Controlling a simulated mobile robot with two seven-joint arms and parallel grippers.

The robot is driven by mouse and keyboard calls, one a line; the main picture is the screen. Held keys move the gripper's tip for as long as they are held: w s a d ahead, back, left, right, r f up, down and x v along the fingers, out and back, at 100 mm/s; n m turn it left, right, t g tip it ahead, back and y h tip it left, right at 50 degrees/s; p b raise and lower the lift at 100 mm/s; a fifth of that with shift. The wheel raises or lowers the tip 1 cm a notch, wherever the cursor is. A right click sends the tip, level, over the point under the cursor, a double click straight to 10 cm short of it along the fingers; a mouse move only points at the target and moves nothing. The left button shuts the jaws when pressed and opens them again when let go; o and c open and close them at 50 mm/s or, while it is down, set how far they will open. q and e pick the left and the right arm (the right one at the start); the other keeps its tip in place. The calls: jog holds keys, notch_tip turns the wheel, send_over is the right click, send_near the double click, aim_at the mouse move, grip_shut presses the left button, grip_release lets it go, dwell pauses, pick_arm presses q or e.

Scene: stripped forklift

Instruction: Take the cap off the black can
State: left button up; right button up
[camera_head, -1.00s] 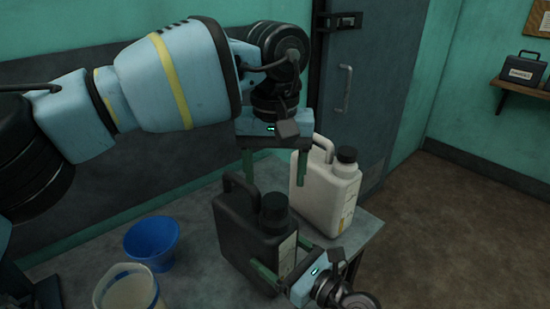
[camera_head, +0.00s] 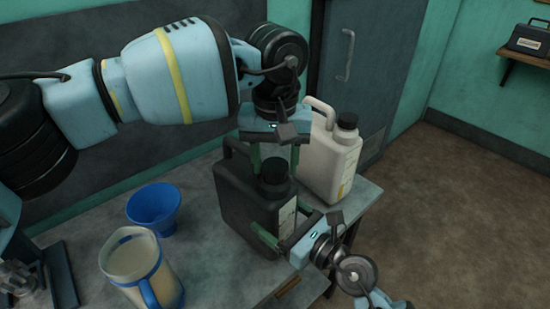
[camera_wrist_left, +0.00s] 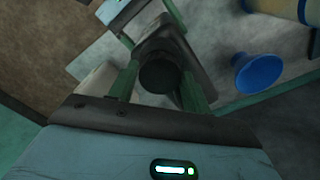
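The black can (camera_head: 243,207) stands upright on the grey bench with its black cap (camera_head: 273,172) on top. My left gripper (camera_head: 275,163) points down at the cap, its green fingers apart. In the left wrist view the cap (camera_wrist_left: 159,73) lies between the two fingers, with a visible gap, so they do not appear to be clamped on it. My right gripper (camera_head: 288,225) is at the can's lower right side. One green finger lies along the can's near face and the other is mostly hidden; it appears shut on the can body.
A white can (camera_head: 325,165) stands close behind the black can to the right. A blue funnel (camera_head: 153,208) and a blue-rimmed jug (camera_head: 140,270) stand to the left on the bench (camera_head: 205,262). A box (camera_head: 528,38) sits on a wall shelf.

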pick_arm(q)
jog(key=c, duration=0.4)
jog(key=n, duration=2.4)
jog(key=shift+r, duration=0.1)
jog(key=n, duration=0.4)
jog(key=shift+n, duration=0.4)
jog(key=n, duration=0.4)
jog(key=shift+n, duration=0.3)
jog(key=n, duration=0.4)
jog(key=shift+n, duration=0.3)
jog(key=n, duration=0.5)
jog(key=shift+r, duration=0.3)
jog(key=shift+r, duration=0.75)
